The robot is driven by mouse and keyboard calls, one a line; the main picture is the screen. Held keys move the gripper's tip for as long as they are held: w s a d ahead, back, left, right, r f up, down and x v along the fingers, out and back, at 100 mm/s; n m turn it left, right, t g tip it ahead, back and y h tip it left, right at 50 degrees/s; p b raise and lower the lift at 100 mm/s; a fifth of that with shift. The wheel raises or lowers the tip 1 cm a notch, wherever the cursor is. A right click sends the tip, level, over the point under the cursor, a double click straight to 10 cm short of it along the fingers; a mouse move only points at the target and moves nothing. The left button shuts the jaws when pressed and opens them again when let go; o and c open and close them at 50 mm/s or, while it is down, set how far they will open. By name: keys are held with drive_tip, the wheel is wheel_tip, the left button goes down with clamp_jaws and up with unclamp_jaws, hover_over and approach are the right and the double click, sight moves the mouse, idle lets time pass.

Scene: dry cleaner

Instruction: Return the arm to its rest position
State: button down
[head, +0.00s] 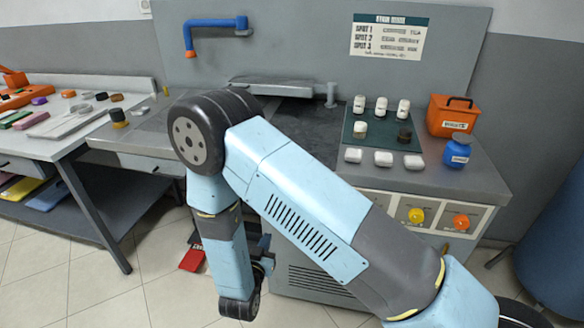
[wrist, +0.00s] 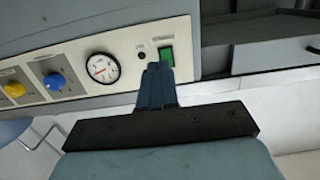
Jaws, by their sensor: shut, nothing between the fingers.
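My light-blue arm reaches across the head view, bent at a high elbow, with its forearm hanging down in front of the grey workstation (head: 310,125). My gripper (wrist: 158,68) shows in the wrist view as two dark-blue fingers shut together with nothing between them. Its tips overlap the lower edge of a control panel (wrist: 135,60) in the picture, just below a green switch (wrist: 167,54). I cannot tell whether they touch the panel. In the head view the gripper is mostly hidden behind my forearm.
The panel carries a round gauge (wrist: 103,68), a blue knob (wrist: 54,80) and a yellow knob (wrist: 14,89). On the worktop stand an orange toolbox (head: 452,116), a blue jar (head: 457,152) and several white bottles. A side table (head: 60,145) is left; a blue drum (head: 555,245) is right.

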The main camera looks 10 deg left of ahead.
drive_tip(key=w+d+r+m+g+y, duration=0.1)
drive_tip(key=w+d+r+g+y, duration=0.15)
drive_tip(key=w+r, duration=0.65)
drive_tip(key=w+d+r+m+g+y, duration=0.1)
drive_tip(key=w+d+r+g, duration=0.3)
drive_tip(key=r, duration=0.8)
drive_tip(key=d+r+n+y, duration=0.15)
drive_tip(key=d+r, duration=0.25)
drive_tip(key=r, duration=0.4)
drive_tip(key=s+d+r+n+g, duration=0.1)
drive_tip(key=s+d+r, duration=0.45)
drive_tip(key=d, duration=0.25)
drive_tip(key=s+d+r+n+g, duration=0.1)
drive_tip(key=s+d+r, duration=0.3)
drive_tip(key=d+r, duration=0.25)
drive_tip(key=s+d+r+g+h, duration=0.2)
drive_tip(key=s+d+r+h, duration=0.1)
drive_tip(key=s+d, duration=1.1)
drive_tip(key=s, duration=0.3)
drive_tip(key=shift+d+g+h, duration=0.3)
drive_tip(key=shift+d+g, duration=0.05)
drive_tip(key=c, duration=1.8)
unclamp_jaws()
drive_tip(key=shift+s+m, duration=0.1)
drive_tip(key=shift+m, duration=0.15)
